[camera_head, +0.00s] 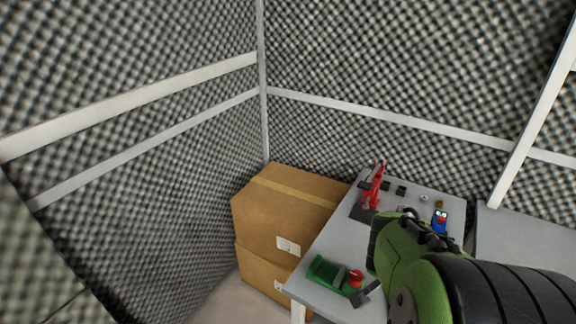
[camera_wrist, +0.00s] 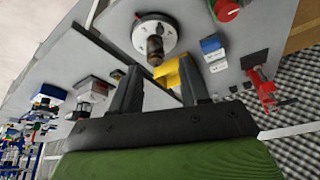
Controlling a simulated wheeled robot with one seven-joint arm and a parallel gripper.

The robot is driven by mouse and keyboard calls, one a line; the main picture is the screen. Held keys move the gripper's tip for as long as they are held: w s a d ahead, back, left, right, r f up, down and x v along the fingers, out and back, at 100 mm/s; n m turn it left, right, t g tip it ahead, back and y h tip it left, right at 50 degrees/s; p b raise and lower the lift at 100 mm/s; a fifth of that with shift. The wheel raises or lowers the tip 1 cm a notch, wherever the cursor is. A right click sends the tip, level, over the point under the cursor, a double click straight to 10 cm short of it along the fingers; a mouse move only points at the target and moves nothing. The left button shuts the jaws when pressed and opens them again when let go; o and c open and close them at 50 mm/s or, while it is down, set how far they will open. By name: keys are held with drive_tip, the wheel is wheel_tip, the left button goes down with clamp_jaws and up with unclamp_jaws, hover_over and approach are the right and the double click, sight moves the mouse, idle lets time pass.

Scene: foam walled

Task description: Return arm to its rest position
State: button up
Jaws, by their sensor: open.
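My arm, green and black, reaches in from the lower right of the head view, over the grey table (camera_head: 328,240). Its bulk hides part of the tabletop, and my fingertips cannot be made out there. In the wrist view my gripper (camera_wrist: 160,68) is open, with its two dark fingers apart. A yellow object (camera_wrist: 172,74) shows beyond and between the fingertips; I see no sign that it is held. A white round dial-like part (camera_wrist: 155,32) with a brown knob lies just beyond it.
A red upright device (camera_head: 374,190) stands at the table's back left, and a green object (camera_head: 326,270) lies near its front edge. Stacked cardboard boxes (camera_head: 262,214) stand left of the table. Foam walls (camera_head: 130,60) enclose the corner.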

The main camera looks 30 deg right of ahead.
drive_tip(key=w+a+r+n+t+y, duration=0.1)
drive_tip(key=a+r+n, duration=0.3)
drive_tip(key=a+n, duration=0.4)
drive_tip(key=w+a+r+n+t+y, duration=0.2)
drive_tip(key=a+n, duration=0.7)
drive_tip(key=a, duration=0.6)
wheel_tip(320, 180, up, 3)
drive_tip(key=shift+w+a+f+t+y, duration=0.1)
drive_tip(key=shift+w+a+t+y, duration=0.2)
drive_tip(key=shift+t+y, duration=0.65)
